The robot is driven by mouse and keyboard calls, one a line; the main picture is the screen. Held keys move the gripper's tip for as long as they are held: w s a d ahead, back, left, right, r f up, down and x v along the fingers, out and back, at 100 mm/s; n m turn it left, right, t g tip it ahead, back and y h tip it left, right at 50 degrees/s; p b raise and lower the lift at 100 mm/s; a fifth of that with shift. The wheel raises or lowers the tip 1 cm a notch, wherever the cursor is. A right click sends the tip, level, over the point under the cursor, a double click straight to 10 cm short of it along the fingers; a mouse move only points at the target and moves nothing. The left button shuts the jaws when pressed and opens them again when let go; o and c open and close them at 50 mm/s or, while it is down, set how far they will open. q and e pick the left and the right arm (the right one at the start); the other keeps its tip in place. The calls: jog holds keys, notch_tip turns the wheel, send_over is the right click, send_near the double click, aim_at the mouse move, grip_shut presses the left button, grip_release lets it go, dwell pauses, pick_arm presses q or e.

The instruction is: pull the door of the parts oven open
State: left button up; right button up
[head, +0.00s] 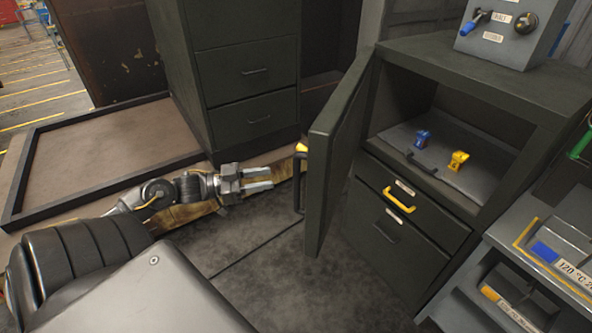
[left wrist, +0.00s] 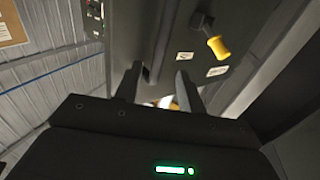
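The parts oven is a dark green cabinet (head: 480,65) at the right of the head view. Its door (head: 335,150) stands wide open, swung out toward me, with the inside showing. My right gripper is not in view.
A blue part (head: 422,139) and a yellow part (head: 458,160) sit inside the cabinet. Drawers with a yellow handle (head: 399,202) are below. A control box (head: 510,30) stands on top. A drawer cabinet (head: 245,75) stands behind. Bins (head: 560,245) are at the right.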

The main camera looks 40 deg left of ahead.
aim_at(297, 174)
pick_arm(q)
jog(key=shift+p+x, duration=1.25)
jog(key=shift+x, duration=3.65)
grip_shut()
